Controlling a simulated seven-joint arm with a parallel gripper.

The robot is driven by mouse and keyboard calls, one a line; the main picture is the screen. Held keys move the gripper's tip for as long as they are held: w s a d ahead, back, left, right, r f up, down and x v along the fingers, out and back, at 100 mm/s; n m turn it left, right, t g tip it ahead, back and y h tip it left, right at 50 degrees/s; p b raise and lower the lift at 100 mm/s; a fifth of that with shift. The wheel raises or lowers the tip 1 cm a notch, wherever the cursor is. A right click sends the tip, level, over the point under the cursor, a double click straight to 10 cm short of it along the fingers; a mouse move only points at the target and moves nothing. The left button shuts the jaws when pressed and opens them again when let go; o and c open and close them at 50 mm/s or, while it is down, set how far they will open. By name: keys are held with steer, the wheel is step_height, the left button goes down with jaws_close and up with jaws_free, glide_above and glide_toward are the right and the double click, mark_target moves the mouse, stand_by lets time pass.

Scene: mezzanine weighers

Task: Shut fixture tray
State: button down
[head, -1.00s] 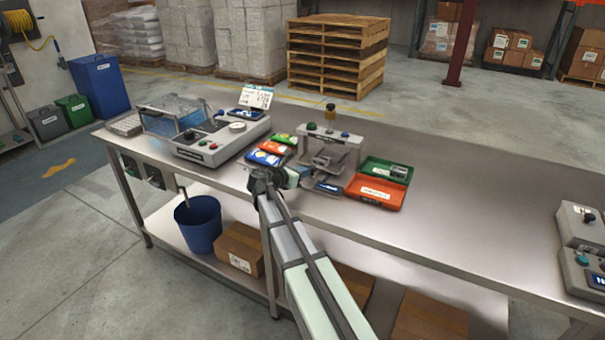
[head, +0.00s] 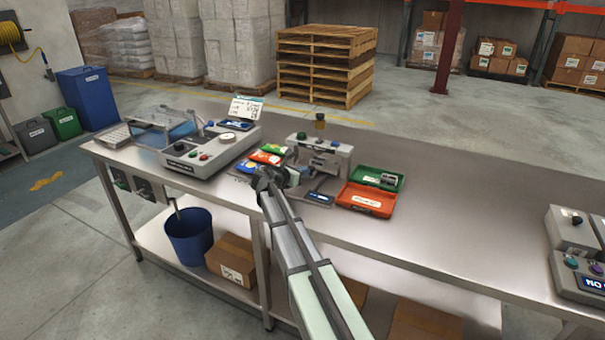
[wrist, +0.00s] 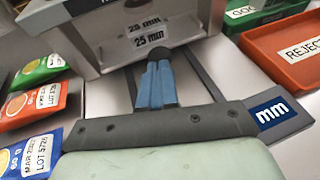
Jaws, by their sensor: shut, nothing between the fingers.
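The fixture (head: 318,148) is a pale grey frame with a knob on top, standing mid-table. Its metal tray (head: 322,166) sits low at the front, partly hidden by my arm in the head view. In the wrist view the tray's front (wrist: 112,60) fills the top, with a "25 mm" label. My gripper (head: 292,178) is at the fixture's near side. In the wrist view its blue fingers (wrist: 158,62) are shut together and empty, tips right at the tray front below the label. I cannot tell whether they touch it.
Green, red and blue packets (head: 268,156) lie left of the fixture. A green tray (head: 397,184) and an orange reject tray (head: 368,200) stand to its right. A weighing machine (head: 205,152) is further left.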

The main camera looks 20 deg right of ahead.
steer(key=v, duration=0.9)
steer(key=f+v, duration=0.1)
steer(key=v, duration=0.3)
steer(key=shift+s+a, duration=0.25)
steer(key=shift+a, duration=0.15)
steer(key=s+a+f+m+g+h, duration=0.1)
steer(key=s+a+f+m+g, duration=0.15)
steer(key=s, duration=0.25)
steer(key=s+a+f+m+g+h, duration=0.1)
steer(key=s+f+m, duration=0.15)
steer(key=s, duration=0.35)
steer(key=s+d+f+m+g+y, duration=0.25)
steer(key=s+f, duration=0.55)
steer(key=f, duration=0.4)
steer(key=s+d+f+m+g+y, duration=0.1)
steer(key=s+f+m+g+y, duration=0.15)
steer(key=s+f, duration=0.7)
steer(key=s+d+f+m+g+y, duration=0.15)
steer(key=s+f+m, duration=0.35)
steer(key=f, duration=0.8)
steer(key=s+a+f+m+g+y, duration=0.2)
steer(key=s+f+m+y, duration=0.2)
steer(key=s, duration=0.8)
steer(key=s+a+f+m+g+y, duration=0.2)
steer(key=s+f, duration=0.6)
steer(key=s, duration=0.5)
steer(key=a+m+y, duration=0.1)
steer(key=m+y, duration=0.1)
steer(key=m, duration=0.1)
steer(key=shift+s, duration=0.25)
